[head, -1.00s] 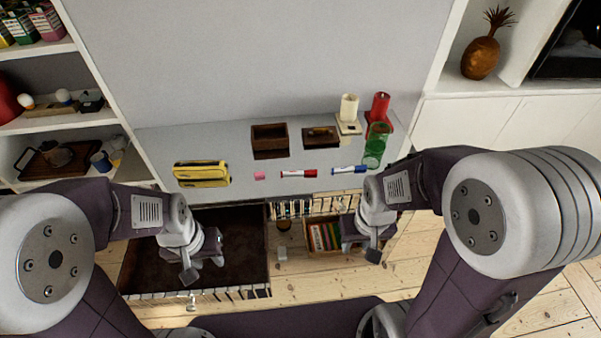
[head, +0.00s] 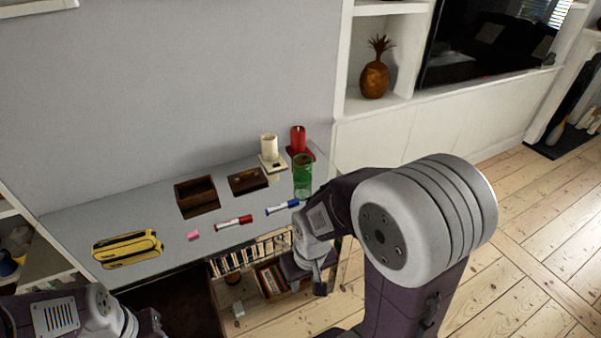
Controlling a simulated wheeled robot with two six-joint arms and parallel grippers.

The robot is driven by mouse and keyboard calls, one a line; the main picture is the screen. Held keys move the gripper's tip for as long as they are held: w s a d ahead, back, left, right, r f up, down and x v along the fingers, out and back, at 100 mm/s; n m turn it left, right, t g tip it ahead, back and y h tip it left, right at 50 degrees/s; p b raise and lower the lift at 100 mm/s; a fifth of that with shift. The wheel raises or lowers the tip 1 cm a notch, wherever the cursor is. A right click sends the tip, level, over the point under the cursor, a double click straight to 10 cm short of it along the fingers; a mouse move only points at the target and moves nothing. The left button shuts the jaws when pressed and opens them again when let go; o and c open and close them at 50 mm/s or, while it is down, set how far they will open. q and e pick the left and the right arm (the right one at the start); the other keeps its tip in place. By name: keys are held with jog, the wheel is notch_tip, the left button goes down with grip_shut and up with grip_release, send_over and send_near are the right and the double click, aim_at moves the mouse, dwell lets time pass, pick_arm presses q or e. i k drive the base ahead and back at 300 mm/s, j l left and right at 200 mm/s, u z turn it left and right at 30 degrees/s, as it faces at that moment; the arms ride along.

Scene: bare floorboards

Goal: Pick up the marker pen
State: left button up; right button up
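Two marker pens lie on the grey desk top (head: 120,210): a red and white marker (head: 234,221) near the middle of the front edge, and a blue and white marker (head: 283,206) to its right. My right gripper (head: 318,284) hangs below and to the right of the blue marker, in front of the desk, apart from both pens. It points down, and its finger opening is not clear. Of my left arm only the wrist part shows at the bottom left; its gripper is out of the picture.
On the desk are a yellow-black pencil case (head: 128,249), a pink eraser (head: 193,236), a brown box (head: 196,194), a brown tray (head: 248,180), a cream cup (head: 269,149), a red cup (head: 298,140) and a green glass (head: 302,176). Floor at right is clear.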

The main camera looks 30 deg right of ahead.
aim_at(247, 217)
jog(key=i+l+u, duration=0.15)
jog(key=l+u, duration=0.3)
jog(key=i+l+u, duration=0.1)
jog(key=l+u, duration=0.2)
jog(key=u, duration=0.15)
jog(key=l+u, duration=0.9)
jog(key=k+l+u, duration=0.1)
jog(key=l+u, duration=0.2)
jog(key=u, duration=0.15)
